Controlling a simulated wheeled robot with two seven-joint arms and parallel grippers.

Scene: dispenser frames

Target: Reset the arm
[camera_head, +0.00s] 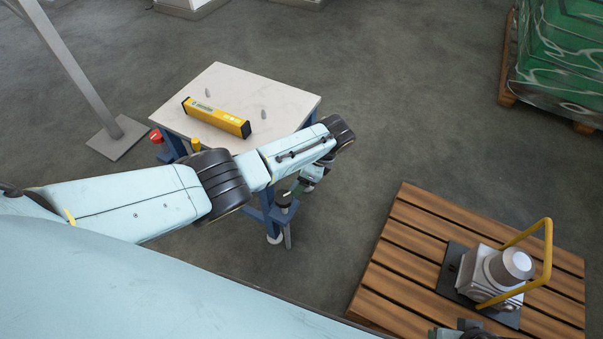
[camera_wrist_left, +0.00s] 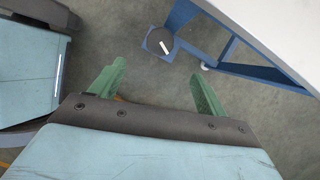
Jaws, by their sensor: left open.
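My left arm reaches in from the left in the head view, passing in front of a small table. My left gripper (camera_head: 291,192) hangs low beside the table's near right side, partly hidden by the arm. In the left wrist view, the green fingers of my left gripper (camera_wrist_left: 158,72) are spread apart with nothing between them, above the grey floor. A small part of what looks like my right gripper (camera_head: 460,331) shows at the bottom edge of the head view; its fingers cannot be made out.
The white-topped table (camera_head: 285,97) with blue legs bears a yellow box-shaped device (camera_head: 216,117) and two small grey pieces. A wooden pallet (camera_head: 405,235) at the lower right carries a grey machine (camera_head: 490,275) with a yellow handle. A metal post (camera_head: 75,65) stands at left.

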